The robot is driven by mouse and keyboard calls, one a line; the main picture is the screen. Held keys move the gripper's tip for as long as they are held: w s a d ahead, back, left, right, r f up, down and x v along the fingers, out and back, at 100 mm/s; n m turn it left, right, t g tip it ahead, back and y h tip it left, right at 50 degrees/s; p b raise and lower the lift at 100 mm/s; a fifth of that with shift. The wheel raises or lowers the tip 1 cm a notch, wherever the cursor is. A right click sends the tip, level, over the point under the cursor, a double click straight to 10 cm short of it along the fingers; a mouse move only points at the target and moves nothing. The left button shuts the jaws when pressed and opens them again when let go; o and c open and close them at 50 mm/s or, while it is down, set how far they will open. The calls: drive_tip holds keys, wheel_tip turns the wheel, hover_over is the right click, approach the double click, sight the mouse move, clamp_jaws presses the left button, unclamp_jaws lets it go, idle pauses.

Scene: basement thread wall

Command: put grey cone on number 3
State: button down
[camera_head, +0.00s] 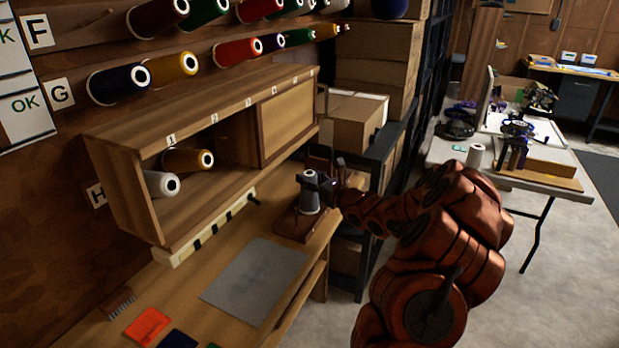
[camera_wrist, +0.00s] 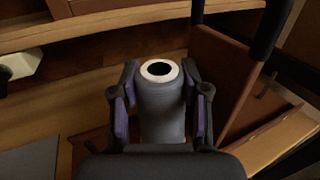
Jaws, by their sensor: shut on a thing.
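The grey cone (camera_head: 309,200) stands upright at the far right end of the bench, at a brown wooden stand (camera_head: 288,229). My gripper (camera_head: 318,182) is shut around its upper part. In the wrist view the grey cone (camera_wrist: 162,112) sits between the two fingers, its white-rimmed top open towards the camera. I cannot tell whether its base touches the stand. The wooden cabinet (camera_head: 128,190) has small number tags on its top front edge. The leftmost tag (camera_head: 171,139) reads 1; the third tag from the left (camera_head: 247,102) is too small to read.
A grey mat (camera_head: 256,279) lies flat on the bench. Cardboard boxes (camera_head: 355,122) stand behind my gripper.

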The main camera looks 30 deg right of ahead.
drive_tip(key=shift+f, duration=0.15)
drive_tip(key=c, duration=0.6)
unclamp_jaws()
